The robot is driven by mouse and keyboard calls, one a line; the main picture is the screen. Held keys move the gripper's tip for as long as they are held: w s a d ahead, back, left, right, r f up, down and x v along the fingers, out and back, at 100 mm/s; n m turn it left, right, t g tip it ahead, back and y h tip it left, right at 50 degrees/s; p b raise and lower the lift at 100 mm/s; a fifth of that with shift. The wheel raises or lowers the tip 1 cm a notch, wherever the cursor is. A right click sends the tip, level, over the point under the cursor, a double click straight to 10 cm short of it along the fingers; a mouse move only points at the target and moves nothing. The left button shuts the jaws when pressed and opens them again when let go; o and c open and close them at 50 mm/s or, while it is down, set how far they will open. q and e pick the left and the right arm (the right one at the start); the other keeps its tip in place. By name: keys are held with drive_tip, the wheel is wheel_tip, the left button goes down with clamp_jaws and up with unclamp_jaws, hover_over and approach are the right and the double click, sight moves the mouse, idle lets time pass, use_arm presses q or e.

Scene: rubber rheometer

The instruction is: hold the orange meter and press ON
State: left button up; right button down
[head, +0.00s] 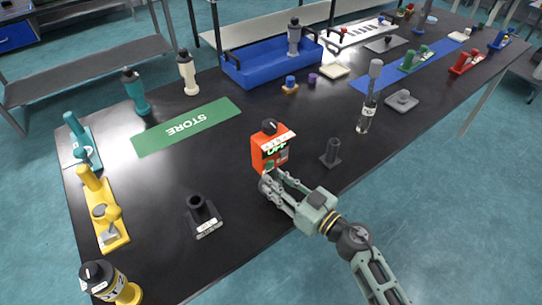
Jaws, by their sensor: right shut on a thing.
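The orange meter (258,155) stands upright on the black table near its front middle. It has a black knob on top and a pale face with green lettering that seems to read OFF. My right gripper (269,179) reaches in from the lower right and is shut on the meter low at its front. The fingers hide part of its lower end. I cannot make out a separate ON button. My left gripper is not in view.
A black holder (331,153) stands close to the right of the meter, and another (202,214) to the front left. A green STORE mat (160,139) lies behind left. A clear bottle (366,117) stands to the right. A blue tray (262,66) is at the back.

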idle(0.5)
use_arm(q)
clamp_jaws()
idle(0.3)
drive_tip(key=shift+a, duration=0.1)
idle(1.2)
